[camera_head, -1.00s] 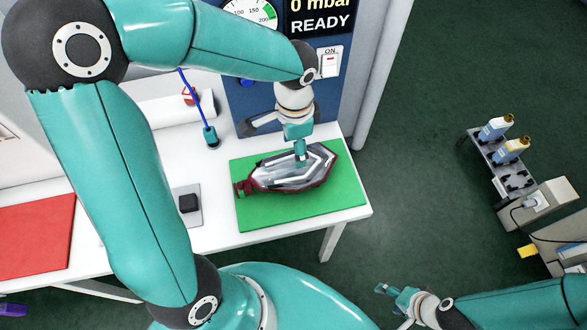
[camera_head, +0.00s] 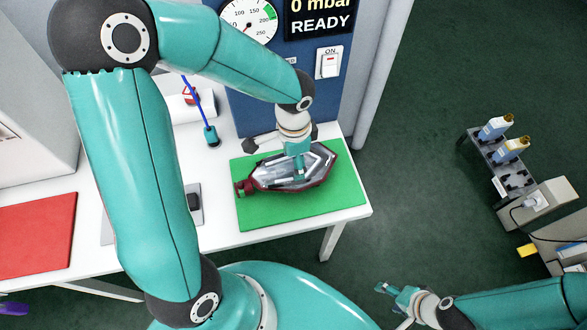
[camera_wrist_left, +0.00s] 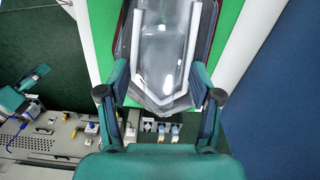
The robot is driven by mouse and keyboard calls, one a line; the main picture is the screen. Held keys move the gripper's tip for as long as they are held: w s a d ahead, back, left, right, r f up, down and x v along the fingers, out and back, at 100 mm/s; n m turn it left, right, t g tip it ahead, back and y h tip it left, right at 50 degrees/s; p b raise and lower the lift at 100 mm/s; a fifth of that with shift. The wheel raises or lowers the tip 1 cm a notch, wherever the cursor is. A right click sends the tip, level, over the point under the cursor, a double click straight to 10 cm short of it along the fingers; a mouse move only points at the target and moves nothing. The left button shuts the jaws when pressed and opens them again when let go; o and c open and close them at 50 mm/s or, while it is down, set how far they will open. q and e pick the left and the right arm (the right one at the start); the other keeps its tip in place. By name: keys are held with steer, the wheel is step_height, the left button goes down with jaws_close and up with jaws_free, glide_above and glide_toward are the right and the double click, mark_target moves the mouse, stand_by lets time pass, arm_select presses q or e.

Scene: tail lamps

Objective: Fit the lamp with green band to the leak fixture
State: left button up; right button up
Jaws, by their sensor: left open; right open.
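A lamp (camera_head: 270,177) with a clear lens and dark red rim lies on a green mat (camera_head: 345,191). I cannot make out a green band on it. In the left wrist view, the lamp (camera_wrist_left: 165,50) points its narrow end toward my left gripper (camera_wrist_left: 160,82), whose open fingers are on either side of that end. Contact cannot be told. In the head view, my left gripper (camera_head: 298,170) is low over the lamp and hides part of it. My right gripper (camera_head: 390,291) is open and empty, away from the table at lower right.
A blue panel (camera_head: 275,82) with gauge, READY display and switch (camera_head: 329,63) stands behind the mat. A blue tube ends in a connector (camera_head: 211,136) on the white table (camera_head: 221,239). A black block (camera_head: 194,200) is partly hidden by my left arm. A red mat (camera_head: 35,233) lies left.

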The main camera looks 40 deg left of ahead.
arm_select(q)
steer(key=shift+f, duration=0.1)
steer(key=shift+s, duration=0.1)
steer(key=c, duration=1.2)
jaws_close()
steer(key=shift+s, duration=0.15)
step_height(320, 180, up, 20)
steer(key=shift+w+r+p, duration=0.2)
steer(key=shift+p, duration=0.15)
